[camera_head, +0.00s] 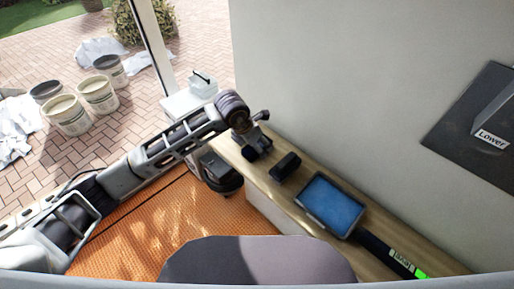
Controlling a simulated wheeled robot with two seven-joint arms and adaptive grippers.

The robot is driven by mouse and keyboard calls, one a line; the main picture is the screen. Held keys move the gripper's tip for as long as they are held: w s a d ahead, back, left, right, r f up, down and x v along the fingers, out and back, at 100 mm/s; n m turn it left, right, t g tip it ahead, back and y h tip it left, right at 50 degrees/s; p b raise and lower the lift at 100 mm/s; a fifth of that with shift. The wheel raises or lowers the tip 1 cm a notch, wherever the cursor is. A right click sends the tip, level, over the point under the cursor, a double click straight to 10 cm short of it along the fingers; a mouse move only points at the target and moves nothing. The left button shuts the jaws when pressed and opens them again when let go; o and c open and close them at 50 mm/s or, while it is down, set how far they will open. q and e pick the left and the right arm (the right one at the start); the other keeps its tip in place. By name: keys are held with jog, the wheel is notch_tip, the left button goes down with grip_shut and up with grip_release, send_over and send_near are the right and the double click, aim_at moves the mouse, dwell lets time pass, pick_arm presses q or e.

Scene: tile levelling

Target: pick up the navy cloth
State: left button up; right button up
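I cannot make out a cloth that is clearly navy. A brighter blue flat piece (333,203) lies in a dark-rimmed tray on the wooden ledge; I cannot tell if it is cloth. My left gripper (257,142) is at the end of the arm from the left, over the far part of the ledge and apart from the tray. Its fingers are small and dark, so their opening is unclear. A small black block (285,166) shows between it and the tray. My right gripper is out of view.
The wooden ledge (288,197) runs along a grey wall (330,75). A black bar (385,254) with a green end lies nearer than the tray. A dark panel reading "Lower" (492,139) is on the wall. Several buckets (67,115) and white sheets stand outside on paving.

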pick_arm(q)
jog(key=shift+f, duration=0.15)
dwell(0.6)
jog(key=c, duration=1.1)
